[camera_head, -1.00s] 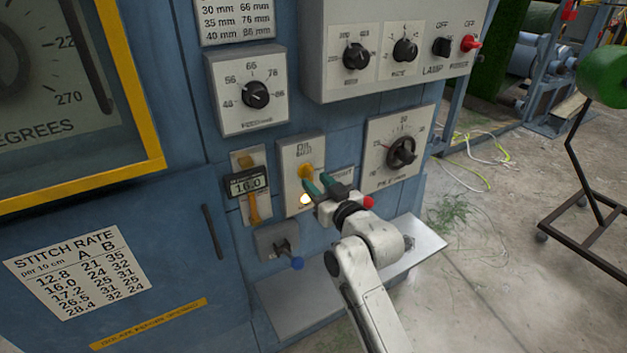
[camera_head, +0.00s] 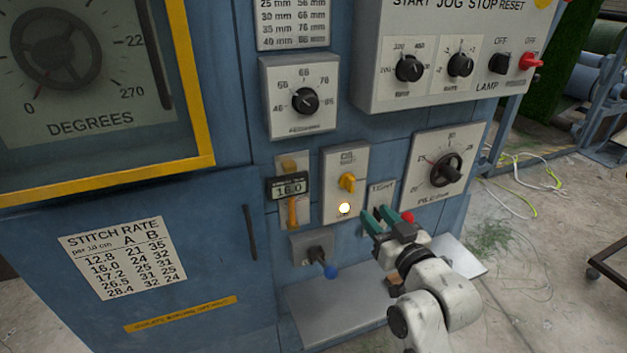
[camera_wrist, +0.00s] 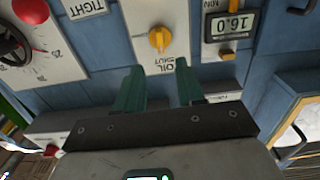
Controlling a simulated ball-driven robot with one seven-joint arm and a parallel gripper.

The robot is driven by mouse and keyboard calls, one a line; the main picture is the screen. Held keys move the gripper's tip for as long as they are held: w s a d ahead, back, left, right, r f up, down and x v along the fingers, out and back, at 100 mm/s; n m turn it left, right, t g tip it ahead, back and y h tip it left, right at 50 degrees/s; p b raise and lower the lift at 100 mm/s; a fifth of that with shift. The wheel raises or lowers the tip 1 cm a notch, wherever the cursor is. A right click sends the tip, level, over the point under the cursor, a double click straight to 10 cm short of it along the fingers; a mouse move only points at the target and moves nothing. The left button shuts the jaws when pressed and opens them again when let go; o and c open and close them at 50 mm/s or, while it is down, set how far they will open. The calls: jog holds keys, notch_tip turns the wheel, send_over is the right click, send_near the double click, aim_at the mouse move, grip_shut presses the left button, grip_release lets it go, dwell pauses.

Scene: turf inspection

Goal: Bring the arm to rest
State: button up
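My gripper (camera_head: 377,216) is in front of the blue machine panel, just below and to the right of the yellow knob (camera_head: 347,182) on a pale plate with a lit lamp (camera_head: 344,209) beneath it. In the wrist view my gripper (camera_wrist: 156,84) shows two green fingers spread apart with nothing between them. The yellow knob (camera_wrist: 160,40) lies beyond the fingertips, apart from them. My arm reaches in from the lower right.
A red knob (camera_head: 407,216) is close to my gripper. A blue-tipped lever (camera_head: 331,271) sticks out at lower left. A black handwheel (camera_head: 446,170) is to the right. A pale shelf (camera_head: 340,305) lies below. Open floor (camera_head: 540,270) is at the right.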

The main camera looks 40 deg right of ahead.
jog(key=s+a+f+n+g+y+p, duration=0.2)
jog(key=s+a+f+g+y, duration=0.35)
jog(key=f, duration=0.75)
jog(key=s+a+f+g, duration=0.3)
jog(key=s+a+g, duration=0.1)
jog(key=s, duration=0.5)
jog(key=s+a+f+g+p, duration=0.1)
jog(key=s+a+f+g, duration=0.3)
jog(key=s+g, duration=0.3)
jog(key=s+a, duration=0.1)
jog(key=s, duration=0.2)
jog(key=shift+f+n+h, duration=0.15)
jog(key=shift+n+h, duration=0.15)
jog(key=shift+h, duration=0.05)
